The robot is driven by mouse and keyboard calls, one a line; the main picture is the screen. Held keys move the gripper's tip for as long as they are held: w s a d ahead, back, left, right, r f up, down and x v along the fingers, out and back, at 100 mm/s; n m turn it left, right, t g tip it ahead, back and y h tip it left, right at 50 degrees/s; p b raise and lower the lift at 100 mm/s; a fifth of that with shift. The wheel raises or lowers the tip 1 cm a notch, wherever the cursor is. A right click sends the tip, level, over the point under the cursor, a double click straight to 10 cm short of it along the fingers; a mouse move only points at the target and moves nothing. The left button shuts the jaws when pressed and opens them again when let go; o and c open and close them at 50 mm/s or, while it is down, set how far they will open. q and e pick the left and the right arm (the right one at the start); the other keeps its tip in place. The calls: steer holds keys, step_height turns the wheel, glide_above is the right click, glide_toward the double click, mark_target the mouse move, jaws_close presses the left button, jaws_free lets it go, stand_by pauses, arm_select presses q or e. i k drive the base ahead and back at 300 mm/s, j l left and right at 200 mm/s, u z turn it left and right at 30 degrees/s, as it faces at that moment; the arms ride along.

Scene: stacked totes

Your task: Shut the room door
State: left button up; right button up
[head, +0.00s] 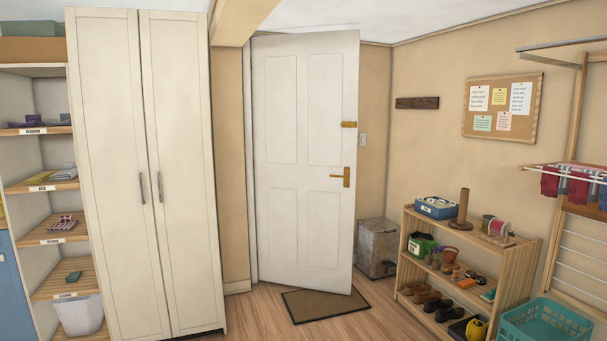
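The white panelled room door (305,160) stands in the middle of the head view. It looks swung into the room at an angle: its right edge, with the brass handle (341,177), appears nearer to me than its left edge by the white door frame (249,160). A brass latch plate (349,124) sits above the handle. The doorway behind the door is hidden. Neither of my grippers is in view.
A brown doormat (325,304) lies on the floor before the door. A tall white cupboard (145,170) stands left. A grey box (377,247), a wooden shoe rack (465,260) and a teal basket (545,322) stand right. Some wooden floor is clear around the mat.

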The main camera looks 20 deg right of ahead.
mark_target(305, 85)
steer(key=i+l+z, duration=0.45)
steer(key=i+z, duration=0.25)
steer(key=i, duration=0.25)
